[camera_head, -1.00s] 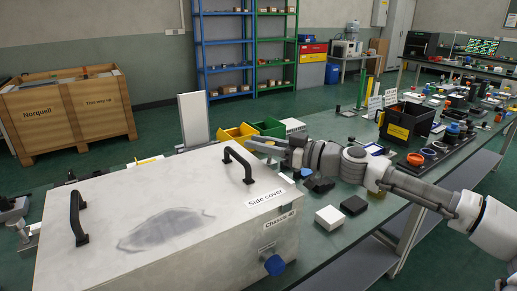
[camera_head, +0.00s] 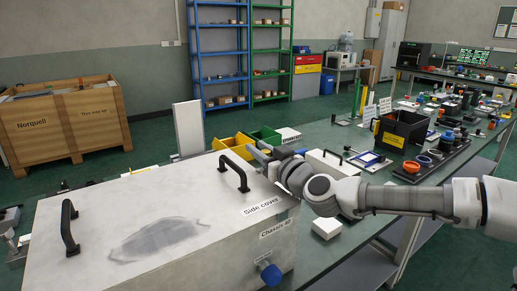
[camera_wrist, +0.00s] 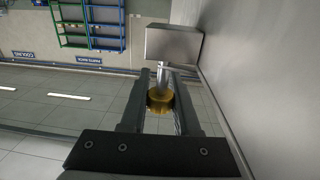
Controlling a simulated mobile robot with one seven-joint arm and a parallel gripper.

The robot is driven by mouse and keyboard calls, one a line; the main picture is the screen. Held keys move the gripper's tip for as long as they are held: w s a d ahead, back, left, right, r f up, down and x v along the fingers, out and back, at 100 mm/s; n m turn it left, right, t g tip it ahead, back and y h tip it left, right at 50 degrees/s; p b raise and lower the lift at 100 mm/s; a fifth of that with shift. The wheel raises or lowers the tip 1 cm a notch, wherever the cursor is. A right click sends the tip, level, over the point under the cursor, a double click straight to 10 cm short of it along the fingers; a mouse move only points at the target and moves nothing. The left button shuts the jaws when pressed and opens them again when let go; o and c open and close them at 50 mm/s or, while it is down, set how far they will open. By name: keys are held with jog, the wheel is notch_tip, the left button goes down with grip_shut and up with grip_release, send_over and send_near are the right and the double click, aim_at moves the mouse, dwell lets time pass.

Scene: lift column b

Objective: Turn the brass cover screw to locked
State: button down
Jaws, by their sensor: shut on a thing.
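The chassis (camera_head: 150,190) is a big pale grey box labelled "Side cover" and "Chassis 40", with two black handles on top and a blue knob (camera_head: 271,275) on its front. My gripper (camera_head: 259,154) is at the far right end of its top, partly hidden there. In the wrist view my gripper (camera_wrist: 160,92) has its dark fingers on both sides of the brass cover screw (camera_wrist: 160,101). A bright steel pin (camera_wrist: 162,72) stands out between the screw and a grey metal block (camera_wrist: 173,43). The screw's locked mark is not visible, and the head view does not show the screw.
A grey wall face (camera_wrist: 262,60) runs close along the right in the wrist view. Yellow (camera_head: 232,146) and green bins stand behind my gripper. A white box (camera_head: 327,228) lies below my arm. A black bin (camera_head: 402,132) and several small parts fill the bench to the right.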

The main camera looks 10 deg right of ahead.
jog(key=shift+f, duration=0.1)
dwell(0.3)
jog(key=c, duration=0.6)
grip_release()
jog(key=shift+c, duration=0.2)
jog(key=b+v, duration=0.4)
jog(key=v, duration=1.3)
jog(key=shift+s, duration=0.2)
jog(key=shift+d, duration=0.1)
